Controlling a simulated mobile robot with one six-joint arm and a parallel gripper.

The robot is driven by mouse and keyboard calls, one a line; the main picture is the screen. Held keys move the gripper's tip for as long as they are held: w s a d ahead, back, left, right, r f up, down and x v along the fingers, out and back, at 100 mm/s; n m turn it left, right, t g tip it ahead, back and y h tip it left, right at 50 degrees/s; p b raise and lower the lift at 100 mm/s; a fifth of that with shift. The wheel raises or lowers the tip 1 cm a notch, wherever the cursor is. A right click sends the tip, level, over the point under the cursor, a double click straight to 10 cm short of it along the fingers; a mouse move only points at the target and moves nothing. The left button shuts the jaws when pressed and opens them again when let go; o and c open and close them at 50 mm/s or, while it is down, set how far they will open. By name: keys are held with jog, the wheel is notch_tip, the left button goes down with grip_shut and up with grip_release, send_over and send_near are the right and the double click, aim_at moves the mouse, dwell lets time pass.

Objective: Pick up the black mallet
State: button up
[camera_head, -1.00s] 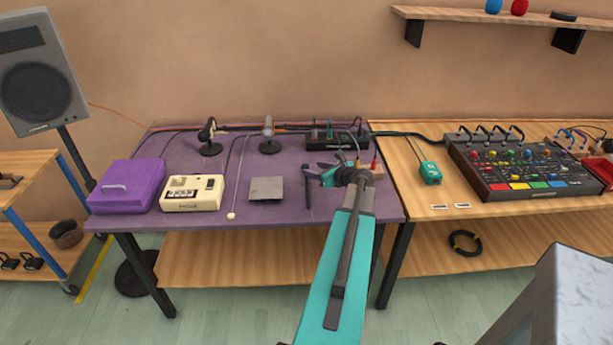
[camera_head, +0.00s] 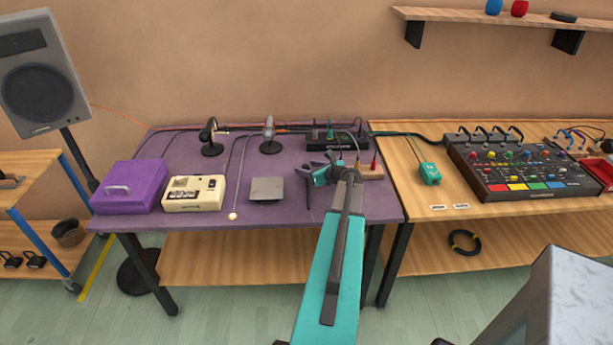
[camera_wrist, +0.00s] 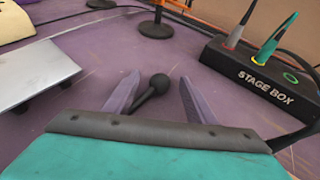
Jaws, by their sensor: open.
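The black mallet (camera_wrist: 158,84) lies on the purple table. In the wrist view its round head shows between my two fingers, with the handle running down and left until my gripper hides it. Part of its dark handle shows in the head view (camera_head: 308,194), just left of my wrist. My gripper (camera_wrist: 160,78) is open, one finger on each side of the mallet head in the picture. In the head view my gripper (camera_head: 317,167) is over the right part of the purple table. I cannot tell whether the fingers touch the mallet.
A black stage box (camera_wrist: 262,78) with plugged cables stands to the right, and a grey plate (camera_wrist: 30,72) to the left. Microphones on stands (camera_head: 269,136) are behind. A cream tape recorder (camera_head: 195,192) and purple case (camera_head: 130,186) sit farther left.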

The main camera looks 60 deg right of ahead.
dwell(0.4)
jog(key=c, duration=1.2)
jog(key=shift+r+b, duration=0.3)
jog(key=shift+r, duration=0.5)
jog(key=shift+r+b, duration=0.3)
jog(key=shift+r, duration=0.65)
jog(key=s+a+b, duration=0.1)
jog(key=s, duration=0.4)
jog(key=s+a+r+b, duration=0.1)
jog(key=s, duration=0.4)
jog(key=s+a+b, duration=0.1)
jog(key=s+a, duration=0.1)
jog(key=s, duration=0.3)
jog(key=shift+s+a+r, duration=0.1)
jog(key=shift+s+r, duration=0.15)
jog(key=shift+w, duration=0.1)
